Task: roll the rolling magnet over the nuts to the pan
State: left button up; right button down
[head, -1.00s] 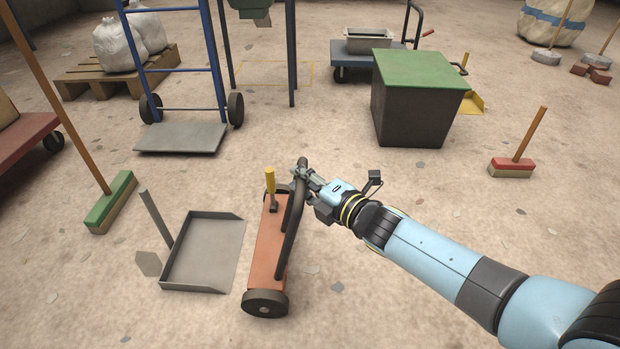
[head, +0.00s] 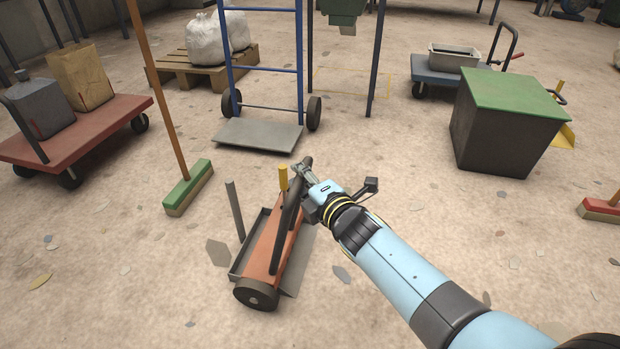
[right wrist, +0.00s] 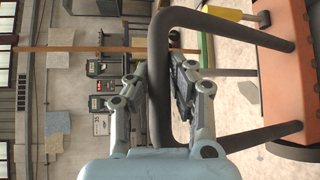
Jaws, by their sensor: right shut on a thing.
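The rolling magnet (head: 268,245) is a long orange body with dark wheels, a dark bar handle and a yellow lever. It stands over or in front of the grey pan (head: 298,272), hiding most of it; I cannot tell whether it touches the pan. The pan's upright post (head: 235,208) shows at its left. My right gripper (head: 307,172) is shut on the magnet's handle near its far end. The right wrist view shows the handle (right wrist: 158,85) between the fingers and the orange body (right wrist: 297,45) at right. I cannot make out nuts among the small floor flakes. My left gripper is out of view.
A green broom (head: 188,188) stands left of the pan. A blue hand truck (head: 258,135) is behind it. A red cart (head: 95,130) is at left, a green-lidded bin (head: 505,130) at right. The front floor is open, with scattered flakes.

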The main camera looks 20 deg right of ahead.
jog(key=shift+w+a+r, duration=0.15)
jog(key=shift+w+r, duration=0.05)
jog(key=shift+r, duration=0.05)
jog(key=c, duration=1.2)
grip_release()
jog(key=shift+a+f, duration=0.1)
jog(key=shift+a, duration=0.05)
jog(key=shift+o, duration=0.2)
jog(key=shift+s+f, duration=0.1)
jog(key=shift+s+d, duration=0.2)
jog(key=shift+s, duration=0.15)
jog(key=v, duration=1.1)
jog(key=shift+s, duration=0.1)
